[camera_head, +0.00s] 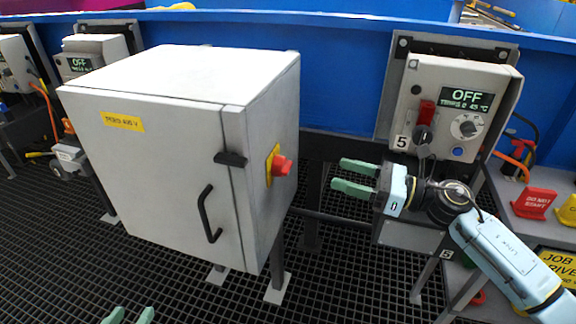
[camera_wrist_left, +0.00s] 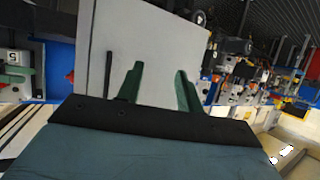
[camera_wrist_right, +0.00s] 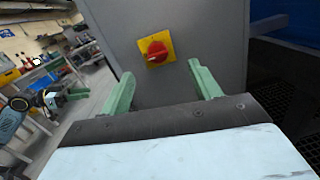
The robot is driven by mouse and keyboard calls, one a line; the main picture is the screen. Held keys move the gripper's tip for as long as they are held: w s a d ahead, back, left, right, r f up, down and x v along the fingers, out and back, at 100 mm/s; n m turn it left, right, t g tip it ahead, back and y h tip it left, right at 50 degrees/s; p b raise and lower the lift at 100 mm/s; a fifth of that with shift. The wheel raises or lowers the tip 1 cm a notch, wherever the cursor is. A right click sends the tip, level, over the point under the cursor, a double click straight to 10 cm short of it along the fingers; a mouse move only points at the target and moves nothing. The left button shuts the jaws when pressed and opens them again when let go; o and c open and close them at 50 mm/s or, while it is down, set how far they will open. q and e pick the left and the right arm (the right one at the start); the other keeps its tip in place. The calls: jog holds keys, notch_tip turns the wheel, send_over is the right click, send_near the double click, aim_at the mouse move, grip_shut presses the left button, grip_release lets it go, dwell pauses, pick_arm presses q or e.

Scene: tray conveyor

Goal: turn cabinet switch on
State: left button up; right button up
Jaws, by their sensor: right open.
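The grey cabinet (camera_head: 160,180) stands left of centre in the head view, its door shut. On its right side is a red rotary switch (camera_head: 281,166) on a yellow plate. The switch shows face-on in the right wrist view (camera_wrist_right: 157,51), ahead of my fingers and roughly between them; I cannot tell its on or off position. My right gripper (camera_head: 338,174) is open and empty, to the right of the switch and apart from it, fingers pointing left towards it. My left gripper (camera_head: 130,317) is open and empty at the bottom edge, below the cabinet's front.
The door has a black handle (camera_head: 208,214) and a black latch (camera_head: 231,159). A control box (camera_head: 452,105) with an OFF display stands behind my right arm. A blue wall (camera_head: 345,60) runs behind. The space between switch and right gripper is clear.

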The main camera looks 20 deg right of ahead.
aim_at(285, 165)
jog(key=w+a, duration=0.2)
jog(key=a, duration=0.1)
jog(key=w+a+n+g+b, duration=0.1)
jog(key=w+a, duration=0.1)
jog(key=a, duration=0.1)
jog(key=w+a+n, duration=0.1)
jog(key=w+a, duration=0.1)
jog(key=a, duration=0.1)
jog(key=shift+w+a+f+g, duration=0.1)
jog(key=shift+a+f+g, duration=0.1)
jog(key=shift+a+g, duration=0.1)
pick_arm(q)
notch_tip(285, 165, up, 6)
jog(key=w+d+t+h, duration=0.1)
jog(key=t, duration=0.3)
jog(key=shift+w+d+h, duration=0.3)
jog(key=shift+w+d, duration=0.05)
jog(key=shift+w, duration=0.05)
pick_arm(e)
jog(key=shift+w+a, duration=0.45)
jog(key=shift+a, duration=0.15)
jog(key=shift+c, duration=0.2)
jog(key=c, duration=0.9)
